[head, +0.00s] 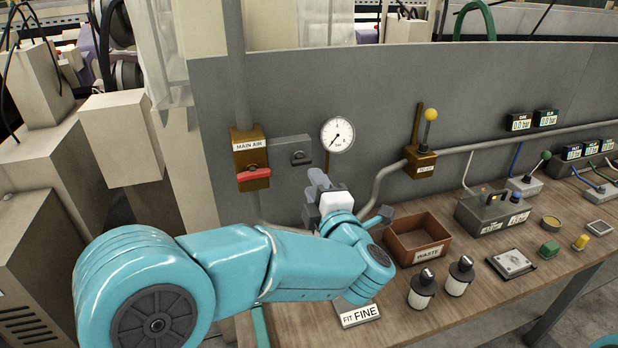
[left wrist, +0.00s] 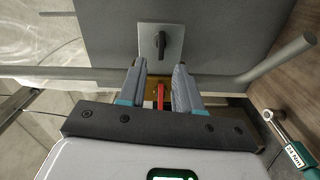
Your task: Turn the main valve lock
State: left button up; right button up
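The main air valve (head: 250,158) is a brown-yellow box labelled MAIN AIR on the grey wall panel, with a red handle (head: 254,174) lying roughly level across it. Right of it is a grey plate with a dark lock knob (head: 298,157). In the left wrist view the knob (left wrist: 161,45) sits on its plate (left wrist: 174,33) ahead of the fingertips. My left gripper (head: 318,180) is in front of the panel, below and right of the knob. In the left wrist view its fingers (left wrist: 160,68) are apart, with the red handle (left wrist: 161,96) seen through the gap. Contact with it cannot be told.
A pressure gauge (head: 338,134) hangs right of the plate. A pipe (left wrist: 225,79) crosses the left wrist view.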

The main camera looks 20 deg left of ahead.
aim_at(303, 164)
pick_arm(q)
jog(key=p+x, duration=0.3)
jog(key=x, duration=0.4)
jog(key=shift+w+a+f+p, duration=0.1)
jog(key=shift+w+a+p, duration=0.1)
jog(key=shift+p, duration=0.1)
jog(key=shift+w+f, duration=0.1)
jog(key=shift+s+d+b, duration=0.1)
jog(key=shift+s+b, duration=0.1)
jog(key=shift+b, duration=0.25)
jog(key=shift+w, duration=0.2)
jog(key=shift+s, duration=0.1)
grip_shut()
